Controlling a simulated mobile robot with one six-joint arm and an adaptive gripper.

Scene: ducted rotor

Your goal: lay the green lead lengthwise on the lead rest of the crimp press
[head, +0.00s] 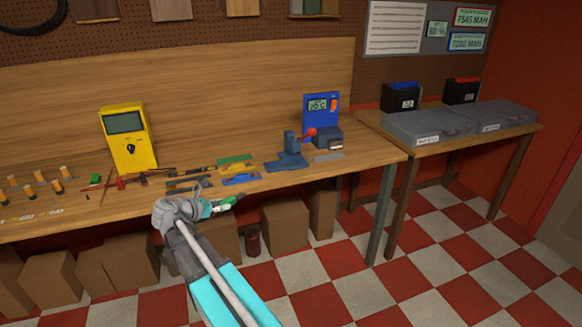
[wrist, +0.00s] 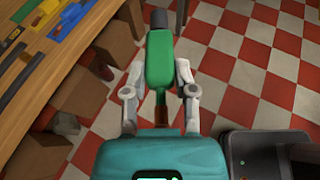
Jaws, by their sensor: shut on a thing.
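The green lead (wrist: 160,58) has a thick green body, a dark grey end pointing away from me and a thin brownish end toward my palm. My gripper (wrist: 160,72) is shut on its green body, one finger on each side. In the head view the lead (head: 224,206) is held out in front of the workbench's front edge, over the floor. The crimp press (head: 288,152) is blue with a red lever knob. It stands on the bench, right of and beyond my gripper. I cannot clearly make out its lead rest in the head view, and the wrist view does not show the press.
The wooden bench (head: 365,152) carries a yellow meter (head: 124,140), a blue device (head: 321,112) and several flat tools near its front edge. Cardboard boxes (head: 285,225) stand beneath. A side table (head: 500,142) with grey cases is at right. The checkered floor in front is clear.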

